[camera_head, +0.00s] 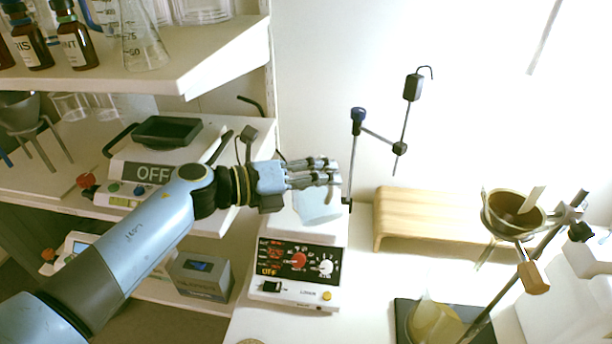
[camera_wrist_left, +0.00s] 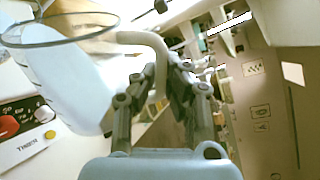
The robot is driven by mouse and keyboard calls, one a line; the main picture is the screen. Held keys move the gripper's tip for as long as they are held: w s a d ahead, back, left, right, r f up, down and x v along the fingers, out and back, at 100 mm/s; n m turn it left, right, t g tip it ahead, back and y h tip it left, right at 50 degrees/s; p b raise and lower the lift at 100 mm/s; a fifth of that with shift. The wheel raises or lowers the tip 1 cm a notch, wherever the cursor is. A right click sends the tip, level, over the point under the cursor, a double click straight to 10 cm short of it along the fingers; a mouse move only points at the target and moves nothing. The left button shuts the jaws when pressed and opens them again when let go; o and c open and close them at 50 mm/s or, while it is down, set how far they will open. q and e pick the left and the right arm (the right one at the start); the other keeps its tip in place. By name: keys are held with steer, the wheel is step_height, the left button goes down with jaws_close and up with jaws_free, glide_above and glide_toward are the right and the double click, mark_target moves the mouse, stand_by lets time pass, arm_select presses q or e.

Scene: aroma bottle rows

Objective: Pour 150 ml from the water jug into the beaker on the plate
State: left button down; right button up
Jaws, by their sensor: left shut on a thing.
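My left gripper (camera_head: 325,173) is shut on the pale curved handle of the water jug, and its fingers (camera_wrist_left: 165,85) close around that handle in the left wrist view. The jug's clear rim and pale blue body (camera_wrist_left: 68,85) show there left of the fingers. In the head view a pale bluish clear vessel (camera_head: 318,207), seemingly the jug, shows just below the fingers, over the white hotplate stirrer (camera_head: 300,275). I cannot make out the beaker apart from it, nor tell the jug's tilt. My right gripper is not in view.
A thin stand with a hanging probe (camera_head: 411,88) rises right of the gripper. A wooden riser (camera_head: 425,215) stands behind. A funnel on a stand (camera_head: 512,212) and a flask (camera_head: 435,322) are at right. A scale (camera_head: 155,165) and shelf with bottles (camera_head: 75,40) are at left.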

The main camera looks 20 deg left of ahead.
mark_target(327, 196)
arm_select(q)
steer(key=f+b, duration=0.1)
steer(key=s+f+m+b, duration=0.1)
steer(key=shift+d+b, duration=0.35)
steer(key=shift+s+d+f+m+b, duration=0.2)
steer(key=shift+f+m+b, duration=0.3)
steer(key=shift+b, duration=0.2)
steer(key=shift+s+d+m+t, duration=0.1)
steer(key=shift+m+t, duration=0.2)
steer(key=shift+s+d+f+b, duration=0.15)
steer(key=shift+f+b, duration=0.25)
steer(key=shift+b, duration=0.35)
steer(key=s+d+f+m+t+b, duration=0.1)
steer(key=s+f+m+b, duration=0.3)
steer(key=b, duration=0.6)
step_height(327, 196, down, 2)
steer(key=shift+d+f+m, duration=0.1)
steer(key=shift+d+m, duration=0.4)
steer(key=shift+d, duration=0.4)
